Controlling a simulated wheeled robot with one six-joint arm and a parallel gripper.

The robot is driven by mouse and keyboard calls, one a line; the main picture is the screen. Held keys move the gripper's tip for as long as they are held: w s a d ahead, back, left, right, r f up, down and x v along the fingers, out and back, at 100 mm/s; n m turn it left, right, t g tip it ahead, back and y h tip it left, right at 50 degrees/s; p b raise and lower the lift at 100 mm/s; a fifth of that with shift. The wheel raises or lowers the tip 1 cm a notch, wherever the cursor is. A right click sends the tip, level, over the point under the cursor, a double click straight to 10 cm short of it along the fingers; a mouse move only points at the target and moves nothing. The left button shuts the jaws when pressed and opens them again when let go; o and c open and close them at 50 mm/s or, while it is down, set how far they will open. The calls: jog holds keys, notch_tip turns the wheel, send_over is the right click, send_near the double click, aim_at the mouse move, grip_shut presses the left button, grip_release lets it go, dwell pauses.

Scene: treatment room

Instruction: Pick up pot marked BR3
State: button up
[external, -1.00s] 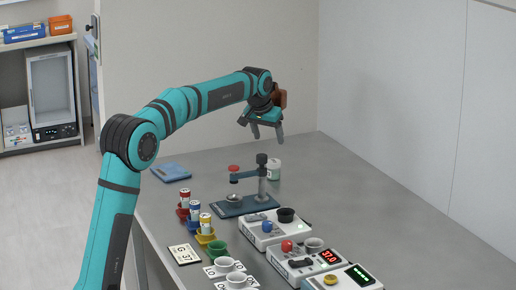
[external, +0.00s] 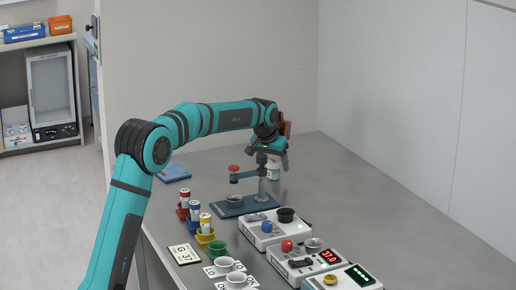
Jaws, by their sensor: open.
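A small white pot (external: 273,174) with a greenish mark stands at the back of the grey table, behind the blue-based press stand. The mark is too small to read, and I see no legible BR3 in the view. My gripper (external: 273,165) is open, pointing down at the pot's upper part. Its fingers and the stand's post partly hide the pot. I cannot tell whether the fingers are around the pot or in front of it.
The press stand (external: 233,209) with its red knob is close in front of the pot. Devices (external: 262,233) with cups and buttons run toward the front right. Several small capped vials (external: 194,211) stand in coloured holders at left. The table's right side is clear.

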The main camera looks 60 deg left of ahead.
jog(key=shift+x, duration=1.1)
jog(key=shift+c, duration=0.5)
jog(key=c, duration=1)
jog(key=shift+o, duration=0.2)
jog(key=shift+r, duration=0.1)
